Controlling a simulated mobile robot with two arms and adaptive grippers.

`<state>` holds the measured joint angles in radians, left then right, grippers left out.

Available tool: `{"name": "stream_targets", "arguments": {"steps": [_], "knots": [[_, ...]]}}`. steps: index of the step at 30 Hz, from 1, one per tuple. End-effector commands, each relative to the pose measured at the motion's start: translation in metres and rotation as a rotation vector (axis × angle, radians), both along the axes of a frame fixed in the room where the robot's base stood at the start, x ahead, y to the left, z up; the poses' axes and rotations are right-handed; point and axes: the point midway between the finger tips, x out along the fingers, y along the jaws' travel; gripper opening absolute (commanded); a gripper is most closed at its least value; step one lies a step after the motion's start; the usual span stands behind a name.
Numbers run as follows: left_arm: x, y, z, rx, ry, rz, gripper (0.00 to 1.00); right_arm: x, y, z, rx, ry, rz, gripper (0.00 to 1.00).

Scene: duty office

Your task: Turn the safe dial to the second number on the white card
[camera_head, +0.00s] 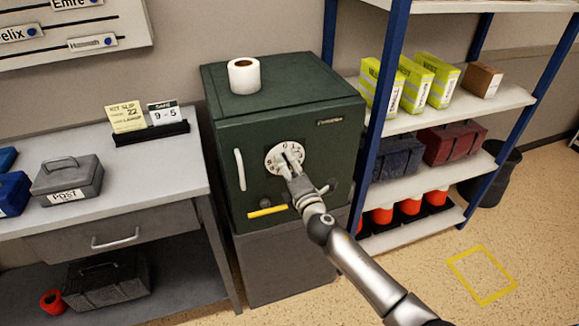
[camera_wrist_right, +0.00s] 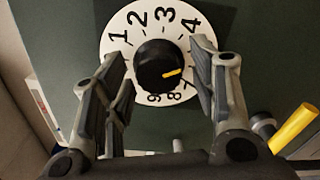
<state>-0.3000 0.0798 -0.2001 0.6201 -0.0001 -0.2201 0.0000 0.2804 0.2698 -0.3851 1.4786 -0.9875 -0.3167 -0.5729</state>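The dark green safe (camera_head: 230,135) carries a white number dial (camera_head: 272,156); the dial also shows in the right wrist view (camera_wrist_right: 115,22). The dial's black knob (camera_wrist_right: 155,60) has a yellow mark pointing right, slightly upward in that view, towards my finger. The number there is hidden, so I cannot tell the setting. My right gripper (camera_head: 291,170) is at the dial, with its open fingers (camera_wrist_right: 158,52) on either side of the knob and a gap visible on the left. The white card (camera_head: 163,113) reads "SAFE 9-5". My left gripper is out of view.
A yellow-gripped lever (camera_head: 267,211) juts out below the dial; it is also close to my right finger in the wrist view (camera_wrist_right: 293,128). A vertical handle (camera_head: 240,169) is left of the dial. A paper roll (camera_head: 244,76) stands on the safe. A blue-framed shelf (camera_head: 420,119) stands right.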

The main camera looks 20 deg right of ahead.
Motion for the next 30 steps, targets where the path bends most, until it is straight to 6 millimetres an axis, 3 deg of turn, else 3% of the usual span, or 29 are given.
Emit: {"name": "stream_targets", "arguments": {"steps": [14,30], "knots": [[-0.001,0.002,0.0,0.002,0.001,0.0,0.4,-0.008,-0.001,0.0,0.0,-0.001,0.0,0.59],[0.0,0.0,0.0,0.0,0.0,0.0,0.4,-0.097,-0.004,0.0,0.0,0.001,0.001,0.59]]}}
